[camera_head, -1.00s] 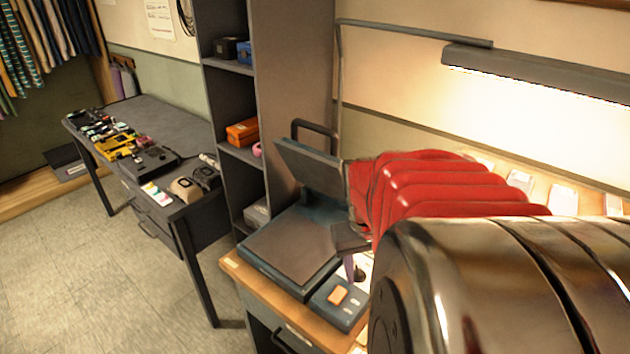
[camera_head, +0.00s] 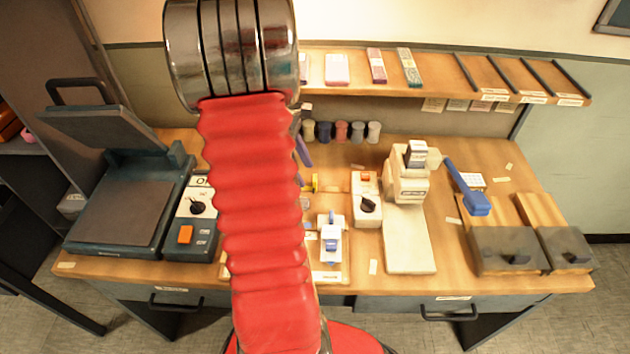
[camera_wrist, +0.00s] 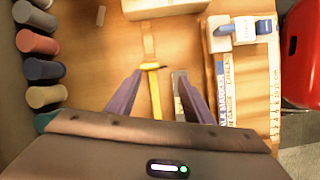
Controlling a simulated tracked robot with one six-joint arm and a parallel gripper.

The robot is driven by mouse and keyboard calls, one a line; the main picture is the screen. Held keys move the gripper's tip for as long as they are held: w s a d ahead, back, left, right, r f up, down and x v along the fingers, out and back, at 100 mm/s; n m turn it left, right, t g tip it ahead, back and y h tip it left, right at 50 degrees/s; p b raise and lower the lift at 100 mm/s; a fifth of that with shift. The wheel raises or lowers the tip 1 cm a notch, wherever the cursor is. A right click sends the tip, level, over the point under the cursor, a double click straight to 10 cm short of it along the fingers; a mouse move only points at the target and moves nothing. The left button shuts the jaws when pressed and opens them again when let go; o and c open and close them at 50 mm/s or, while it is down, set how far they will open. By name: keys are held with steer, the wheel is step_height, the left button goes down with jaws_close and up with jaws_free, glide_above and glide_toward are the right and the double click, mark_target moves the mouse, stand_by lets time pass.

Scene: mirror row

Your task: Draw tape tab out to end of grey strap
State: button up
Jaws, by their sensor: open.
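In the wrist view a thin yellow tape (camera_wrist: 155,98) lies on the wooden bench and ends in a wider yellow crosspiece, the tab (camera_wrist: 151,66). A short grey strip that looks like the grey strap (camera_wrist: 179,84) lies just right of it, partly behind my right finger. My gripper (camera_wrist: 160,76) is open, its two purple fingers either side of the tape and apart from the tab. The near ends of tape and strap are hidden by the gripper body. In the head view a yellow piece (camera_head: 315,183) shows beside my red arm; one purple finger (camera_head: 303,151) shows above it.
Several coloured spools (camera_wrist: 40,69) stand left in the wrist view. A ruler board (camera_wrist: 247,92) with a white-and-blue slider (camera_wrist: 242,31) lies right. A pale block (camera_wrist: 163,8) is beyond the tab. A heat press (camera_head: 120,205) stands left in the head view.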

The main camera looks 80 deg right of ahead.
mark_target(316, 178)
steer(key=d+n, duration=0.1)
steer(key=r+n, duration=0.1)
steer(key=n, duration=0.1)
steer(key=shift+s+d+r, duration=0.15)
steer(key=shift+s+d, duration=0.2)
steer(key=shift+x, duration=3.75)
steer(key=shift+d, duration=0.1)
steer(key=shift+c, duration=0.5)
jaws_close()
